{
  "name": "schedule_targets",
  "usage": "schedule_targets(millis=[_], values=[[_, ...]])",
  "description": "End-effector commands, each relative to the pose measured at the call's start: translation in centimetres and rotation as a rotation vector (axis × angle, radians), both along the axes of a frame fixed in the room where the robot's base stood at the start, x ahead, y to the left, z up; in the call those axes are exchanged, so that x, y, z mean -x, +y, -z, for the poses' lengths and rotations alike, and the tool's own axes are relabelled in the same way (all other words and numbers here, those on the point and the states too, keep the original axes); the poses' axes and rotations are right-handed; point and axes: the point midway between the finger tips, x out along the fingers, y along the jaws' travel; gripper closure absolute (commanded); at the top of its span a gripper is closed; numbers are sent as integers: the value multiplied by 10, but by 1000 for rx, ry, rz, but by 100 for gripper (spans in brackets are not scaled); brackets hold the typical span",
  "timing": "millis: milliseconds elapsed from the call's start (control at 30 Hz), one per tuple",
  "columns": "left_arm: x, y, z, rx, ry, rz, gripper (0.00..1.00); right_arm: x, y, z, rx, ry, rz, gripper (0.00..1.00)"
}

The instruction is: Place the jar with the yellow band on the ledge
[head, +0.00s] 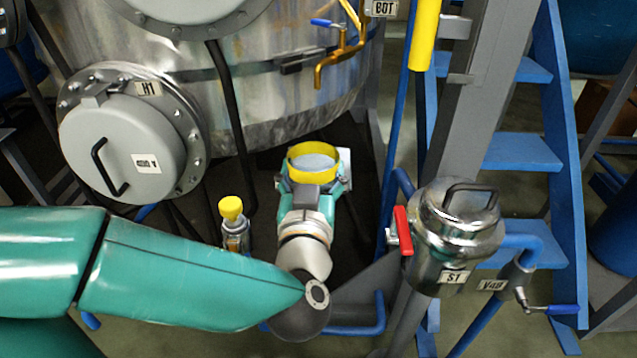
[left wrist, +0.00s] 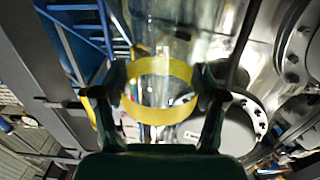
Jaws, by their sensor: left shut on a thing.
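The jar with the yellow band (head: 314,150) is in the middle of the head view, in front of the big metal vessel. My left gripper (head: 313,183) is shut around it, with a finger on each side. In the left wrist view the yellow band (left wrist: 160,114) shows between the two fingers of my left gripper (left wrist: 162,95), and the jar looks clear. A pale flat piece (head: 345,167) shows just right of the jar; I cannot tell whether it is the ledge or whether the jar touches it. My right gripper is not in view.
The metal vessel (head: 300,105) with a brass tap (head: 330,66) stands behind the jar. A round hatch (head: 120,150) is at the left. A yellow-capped valve (head: 231,210) stands left of my wrist. A steel pot (head: 455,230) with a red handle (head: 403,231) is at the right, before blue stairs (head: 522,153).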

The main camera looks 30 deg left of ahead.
Motion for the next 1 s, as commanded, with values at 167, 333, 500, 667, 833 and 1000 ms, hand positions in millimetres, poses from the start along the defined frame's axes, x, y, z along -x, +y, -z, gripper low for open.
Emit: schedule_targets(millis=[167,333,500,667,833,1000], values=[[-5,8,0,-3,2,-9,76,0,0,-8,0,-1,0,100],[-25,20,-6,-8,8,-11,76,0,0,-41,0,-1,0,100],[-39,29,-4,-3,8,-7,76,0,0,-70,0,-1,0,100],[-70,48,6,1,-2,-9,76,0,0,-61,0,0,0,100],[-106,69,6,0,-4,-7,76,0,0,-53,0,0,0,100],[-133,85,5,-2,-3,-5,76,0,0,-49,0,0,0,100]])
